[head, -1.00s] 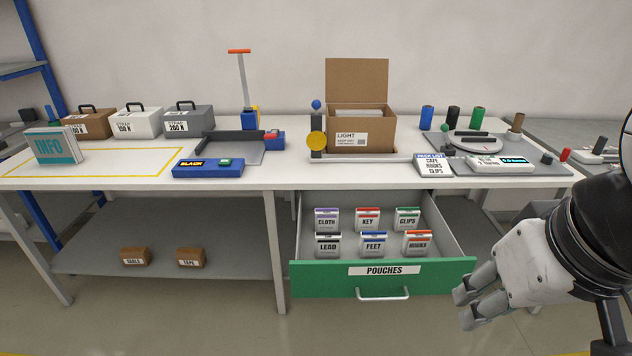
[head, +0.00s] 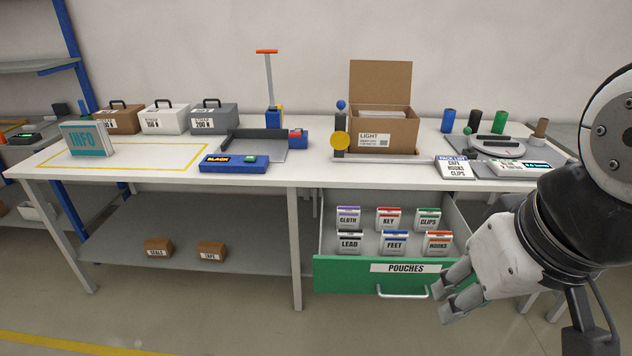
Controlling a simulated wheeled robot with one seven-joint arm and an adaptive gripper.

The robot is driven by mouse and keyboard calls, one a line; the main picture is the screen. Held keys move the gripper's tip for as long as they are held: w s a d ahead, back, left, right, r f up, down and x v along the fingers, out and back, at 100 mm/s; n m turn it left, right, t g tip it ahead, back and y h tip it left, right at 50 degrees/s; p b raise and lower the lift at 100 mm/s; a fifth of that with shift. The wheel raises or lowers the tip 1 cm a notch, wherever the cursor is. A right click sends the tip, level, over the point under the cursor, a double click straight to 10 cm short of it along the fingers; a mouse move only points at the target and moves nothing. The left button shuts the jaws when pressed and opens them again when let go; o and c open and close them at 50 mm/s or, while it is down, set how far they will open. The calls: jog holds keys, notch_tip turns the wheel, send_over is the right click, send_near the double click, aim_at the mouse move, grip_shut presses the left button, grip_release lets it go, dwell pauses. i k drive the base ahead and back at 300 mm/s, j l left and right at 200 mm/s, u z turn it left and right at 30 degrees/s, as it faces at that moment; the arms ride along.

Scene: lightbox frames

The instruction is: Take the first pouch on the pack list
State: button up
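The pack list card (head: 456,167) leans on the bench top. Its lower lines read HOOKS and CLIPS; its first line is too small to read surely. The green drawer (head: 345,277), labelled POUCHES, is open below the bench. Its back row holds the CLOTH pouch (head: 348,219), KEY pouch (head: 388,219) and CLIPS pouch (head: 428,219). Its front row holds the LEAD pouch (head: 349,243), FEET pouch (head: 394,243) and HOOKS pouch (head: 438,243). My gripper (head: 444,298) is open and empty, in front of the drawer's right end, hiding part of its front.
The drawer handle (head: 402,294) sticks out left of my gripper. Above the drawer, the bench top (head: 330,174) carries a LIGHT carton (head: 382,128), a blue BLACK-labelled device (head: 234,164) and a scale-like plate (head: 500,146). The lower shelf (head: 200,225) holds two small brown boxes.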

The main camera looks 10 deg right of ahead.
aim_at(436, 243)
jog(key=i+l+z, duration=0.3)
jog(key=i+l, duration=0.35)
jog(key=l, duration=0.15)
